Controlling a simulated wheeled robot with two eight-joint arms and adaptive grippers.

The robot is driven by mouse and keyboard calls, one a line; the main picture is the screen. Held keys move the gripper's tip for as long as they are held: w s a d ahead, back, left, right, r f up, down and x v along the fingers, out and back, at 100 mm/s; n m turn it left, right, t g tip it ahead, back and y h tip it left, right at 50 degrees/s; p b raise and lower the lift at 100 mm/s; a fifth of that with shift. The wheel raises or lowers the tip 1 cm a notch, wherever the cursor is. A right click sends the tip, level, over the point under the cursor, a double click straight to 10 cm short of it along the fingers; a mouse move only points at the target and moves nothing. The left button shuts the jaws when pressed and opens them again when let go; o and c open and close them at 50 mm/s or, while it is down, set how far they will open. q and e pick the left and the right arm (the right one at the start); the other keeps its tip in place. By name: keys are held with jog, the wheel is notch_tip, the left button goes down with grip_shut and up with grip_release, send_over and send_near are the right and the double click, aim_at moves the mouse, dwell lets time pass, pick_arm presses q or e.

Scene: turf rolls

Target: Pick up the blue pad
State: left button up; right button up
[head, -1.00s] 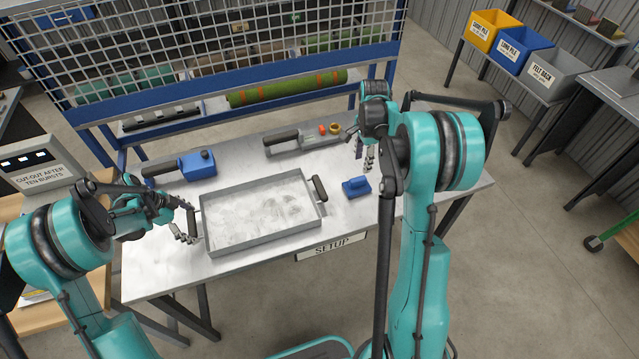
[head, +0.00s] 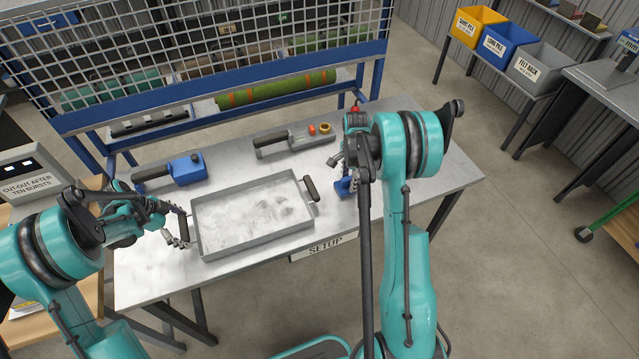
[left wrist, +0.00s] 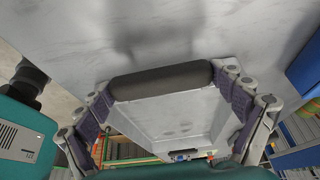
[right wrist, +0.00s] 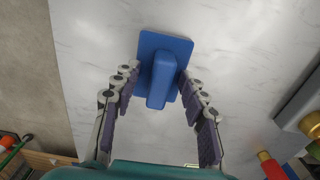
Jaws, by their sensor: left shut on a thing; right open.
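The blue pad (head: 344,186) lies on the table to the right of the tray, partly hidden by my right arm in the head view. In the right wrist view the pad (right wrist: 163,70) shows a flat blue base with a raised grip. My right gripper (right wrist: 157,84) is open, with one finger on each side of the pad's grip and no clear contact. My left gripper (head: 180,240) is shut on the tray's left handle, a dark bar (left wrist: 160,82) between its fingers. The metal tray (head: 252,247) holds whitish powder and rests on the table.
A blue tool with a dark handle (head: 187,169) lies behind the tray. A grey holder (head: 290,141) with a dark handle, a red piece and a yellow ring stands at the back. A wire mesh rack (head: 200,45) rises behind the table. The table's right end is clear.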

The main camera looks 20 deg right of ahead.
aim_at(350, 178)
grip_shut()
notch_tip(350, 178, up, 10)
jog(key=shift+r, duration=0.1)
dwell(0.5)
